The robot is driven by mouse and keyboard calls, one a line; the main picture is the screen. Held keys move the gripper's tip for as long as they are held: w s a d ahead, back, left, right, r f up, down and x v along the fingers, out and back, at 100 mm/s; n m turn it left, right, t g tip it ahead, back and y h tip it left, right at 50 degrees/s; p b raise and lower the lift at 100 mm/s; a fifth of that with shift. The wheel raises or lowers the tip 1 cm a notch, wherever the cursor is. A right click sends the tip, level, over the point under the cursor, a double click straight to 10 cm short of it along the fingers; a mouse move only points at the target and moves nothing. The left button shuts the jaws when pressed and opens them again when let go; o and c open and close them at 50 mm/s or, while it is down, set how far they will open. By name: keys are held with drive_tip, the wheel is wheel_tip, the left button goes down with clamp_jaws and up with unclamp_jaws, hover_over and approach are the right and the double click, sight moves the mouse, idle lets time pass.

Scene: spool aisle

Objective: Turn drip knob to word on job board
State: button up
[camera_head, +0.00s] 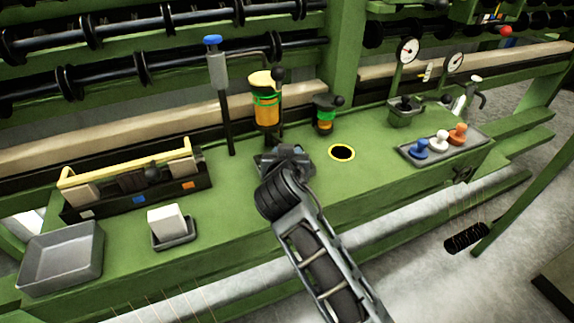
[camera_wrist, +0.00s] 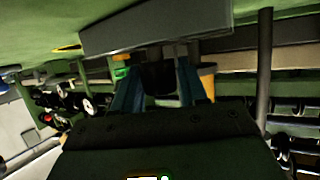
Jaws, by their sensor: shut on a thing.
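My gripper (camera_head: 283,158) is at the foot of the orange-and-green oiler (camera_head: 266,108), above the green bench (camera_head: 230,215). In the wrist view, the two bluish fingers of my gripper (camera_wrist: 158,96) are shut on a dark block-like part (camera_wrist: 158,76), which I take to be the drip knob. My gripper hides this part in the head view. Its marks and the word it points to cannot be read. A smaller green-and-orange oiler (camera_head: 325,115) with a black top stands to the right. I cannot make out a job board in either view.
A blue-topped grey post (camera_head: 217,70) stands left of the oiler. A yellow-handled tool tray (camera_head: 135,180), a white block (camera_head: 167,221) and a grey bin (camera_head: 62,257) are left. A yellow-rimmed hole (camera_head: 342,153) and a tray of coloured knobs (camera_head: 470,150) are right.

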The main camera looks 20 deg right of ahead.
drive_tip(key=shift+m+g+h+b, duration=0.5)
drive_tip(key=shift+m+h+b, duration=0.4)
drive_tip(key=shift+b, duration=0.25)
drive_tip(key=o, duration=1)
drive_tip(key=shift+c, duration=0.2)
drive_tip(key=shift+a, duration=0.1)
drive_tip(key=v, duration=0.7)
drive_tip(key=shift+s+a+r, duration=0.15)
drive_tip(key=shift+s+a, duration=0.05)
drive_tip(key=shift+s, duration=0.05)
